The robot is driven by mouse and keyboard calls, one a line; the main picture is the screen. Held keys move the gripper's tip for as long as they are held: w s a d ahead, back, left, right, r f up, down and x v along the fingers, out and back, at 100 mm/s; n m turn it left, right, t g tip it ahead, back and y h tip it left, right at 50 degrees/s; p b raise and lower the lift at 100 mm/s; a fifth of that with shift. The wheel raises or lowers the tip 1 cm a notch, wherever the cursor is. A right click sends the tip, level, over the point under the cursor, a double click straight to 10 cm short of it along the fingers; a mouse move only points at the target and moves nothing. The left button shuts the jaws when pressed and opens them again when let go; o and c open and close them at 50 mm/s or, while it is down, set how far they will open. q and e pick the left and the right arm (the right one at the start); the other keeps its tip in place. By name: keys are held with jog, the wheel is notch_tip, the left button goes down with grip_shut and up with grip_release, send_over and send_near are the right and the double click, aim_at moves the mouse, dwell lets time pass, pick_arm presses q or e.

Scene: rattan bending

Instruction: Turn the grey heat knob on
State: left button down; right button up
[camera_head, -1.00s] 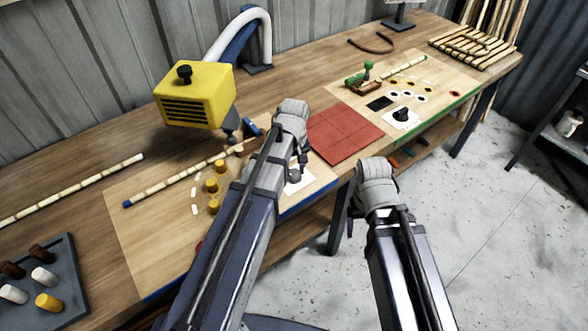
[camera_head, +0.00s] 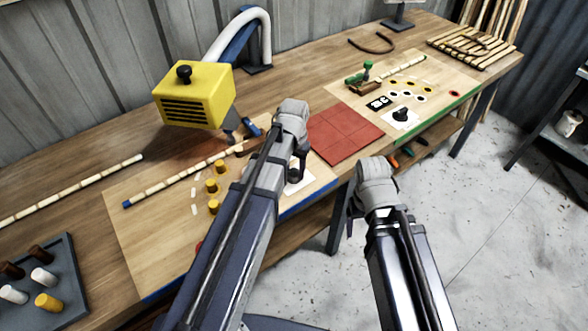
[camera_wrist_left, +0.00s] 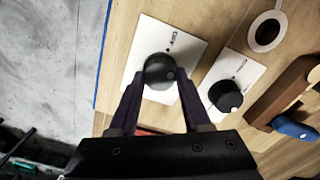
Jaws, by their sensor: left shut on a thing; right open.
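In the left wrist view, the round grey heat knob (camera_wrist_left: 160,68) stands on a white plate (camera_wrist_left: 185,48) with small dark markings. My left gripper (camera_wrist_left: 160,76) is shut on the knob, one finger at each side. In the head view my left gripper (camera_head: 296,174) is low over the front edge of the bench, largely covered by my own arm. A second, black knob (camera_wrist_left: 226,96) on its own white plate is just to the right in the wrist view. My right gripper (camera_head: 352,204) hangs in front of the bench, empty and open.
A yellow heater (camera_head: 195,95) hangs over a segmented rattan pole (camera_head: 185,174). Yellow pegs (camera_head: 212,186) stand near the left arm. A grey tray (camera_head: 62,285) holds several pegs.

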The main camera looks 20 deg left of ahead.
aim_at(295, 172)
pick_arm(q)
jog(key=m, duration=0.4)
jog(key=shift+m, duration=2.1)
jog(key=shift+c, duration=1.8)
grip_release()
notch_tip(295, 172, up, 8)
jog(key=p, duration=0.8)
jog(key=shift+f, duration=0.1)
